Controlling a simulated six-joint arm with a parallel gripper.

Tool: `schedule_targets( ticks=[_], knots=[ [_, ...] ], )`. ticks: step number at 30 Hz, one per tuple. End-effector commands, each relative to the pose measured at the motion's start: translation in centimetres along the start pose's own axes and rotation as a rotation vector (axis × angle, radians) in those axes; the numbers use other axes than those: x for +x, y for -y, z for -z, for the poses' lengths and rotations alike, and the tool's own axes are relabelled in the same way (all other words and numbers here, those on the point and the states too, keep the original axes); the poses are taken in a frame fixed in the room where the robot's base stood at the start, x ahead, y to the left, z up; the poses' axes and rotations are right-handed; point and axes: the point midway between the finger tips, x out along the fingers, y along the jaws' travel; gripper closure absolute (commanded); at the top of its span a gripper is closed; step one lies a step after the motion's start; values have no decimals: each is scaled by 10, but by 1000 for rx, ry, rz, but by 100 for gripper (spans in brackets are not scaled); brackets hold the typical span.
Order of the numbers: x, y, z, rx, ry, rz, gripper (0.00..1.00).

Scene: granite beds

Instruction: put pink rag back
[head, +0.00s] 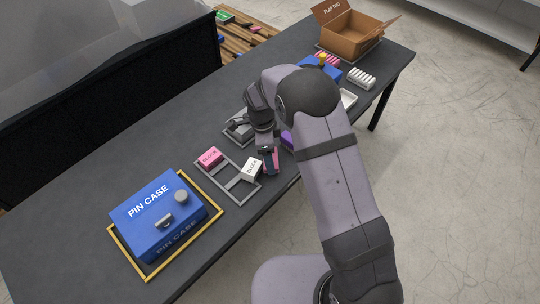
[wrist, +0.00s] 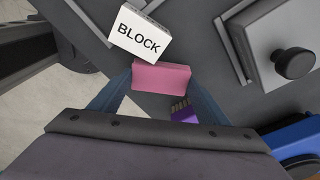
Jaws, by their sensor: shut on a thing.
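My gripper (head: 269,166) is shut on a pink rag (wrist: 161,78), which looks like a small folded block between the two blue fingers in the wrist view. In the head view only a sliver of the pink rag (head: 275,157) shows beside the fingers, low over the table near its front edge. A white block (head: 251,169) marked BLOCK is just left of the fingers; in the wrist view the white block (wrist: 140,33) appears right beyond the rag. I cannot tell whether the rag touches the block or table.
A blue pin case (head: 158,215) sits in a yellow frame at left. A purple item (wrist: 184,112) lies near the fingers. An open carton (head: 348,40) stands at the far end.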

Motion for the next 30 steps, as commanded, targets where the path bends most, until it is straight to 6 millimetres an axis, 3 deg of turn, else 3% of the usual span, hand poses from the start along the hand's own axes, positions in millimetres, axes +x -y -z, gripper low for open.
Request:
schedule_targets(
  ticks=[3,15,16,18,30],
  knots=[
    [9,0,-1,0,0,0,48],
    [14,0,-2,0,0,1,48],
    [13,0,-2,0,0,1,26],
    [12,0,-2,0,0,1,12],
    [7,0,-1,0,0,1,12]
  ],
)
